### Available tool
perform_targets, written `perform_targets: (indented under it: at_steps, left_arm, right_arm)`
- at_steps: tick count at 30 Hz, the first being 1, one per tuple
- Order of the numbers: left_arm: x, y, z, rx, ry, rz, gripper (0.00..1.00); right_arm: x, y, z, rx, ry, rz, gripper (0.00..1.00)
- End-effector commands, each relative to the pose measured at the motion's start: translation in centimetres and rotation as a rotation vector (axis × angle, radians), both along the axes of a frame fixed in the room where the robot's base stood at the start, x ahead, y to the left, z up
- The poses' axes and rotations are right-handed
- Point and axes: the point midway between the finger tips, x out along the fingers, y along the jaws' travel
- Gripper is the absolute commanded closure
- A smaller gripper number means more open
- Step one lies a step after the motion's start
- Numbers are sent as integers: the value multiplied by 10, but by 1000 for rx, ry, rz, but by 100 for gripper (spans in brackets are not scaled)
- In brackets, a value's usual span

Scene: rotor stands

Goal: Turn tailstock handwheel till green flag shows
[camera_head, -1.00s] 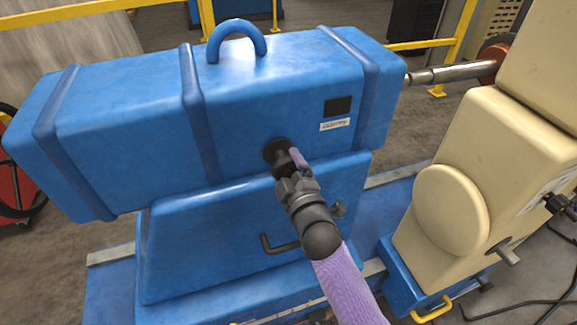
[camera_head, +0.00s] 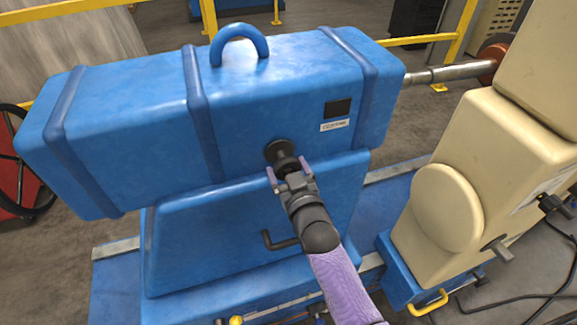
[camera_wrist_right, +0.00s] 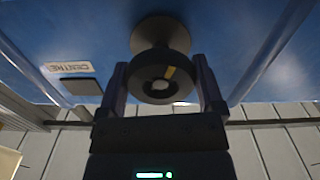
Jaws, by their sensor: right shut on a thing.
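The blue tailstock (camera_head: 262,105) fills the left and middle of the head view. On its front face a dark round handwheel (camera_head: 286,162) stands out on a short stem from a round flange. In the right wrist view the handwheel (camera_wrist_right: 160,78) shows a yellowish mark on its face. My right gripper (camera_head: 289,171) is shut on it, one finger on each side; both fingers (camera_wrist_right: 161,84) also show in the right wrist view. A dark square window (camera_head: 338,108) sits above a white label; no green shows in it. My left gripper is out of view.
A black bent handle (camera_head: 280,241) sticks out below the handwheel. A beige machine housing (camera_head: 505,135) stands at the right, with a metal shaft (camera_head: 440,75) between it and the tailstock. A spoked black wheel rim (camera_head: 20,165) and red object show at far left.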

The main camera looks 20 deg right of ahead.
Motion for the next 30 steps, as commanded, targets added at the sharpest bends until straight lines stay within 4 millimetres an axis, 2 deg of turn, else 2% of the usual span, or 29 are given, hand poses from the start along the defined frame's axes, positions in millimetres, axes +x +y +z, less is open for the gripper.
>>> perform_targets:
  at_steps: [15, 30]
  left_arm:
    - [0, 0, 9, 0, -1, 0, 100]
    - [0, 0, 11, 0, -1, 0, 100]
  right_arm:
    - [0, 2, 0, 429, 18, 0, 73]
    - [0, 2, -1, 602, 24, 1, 73]
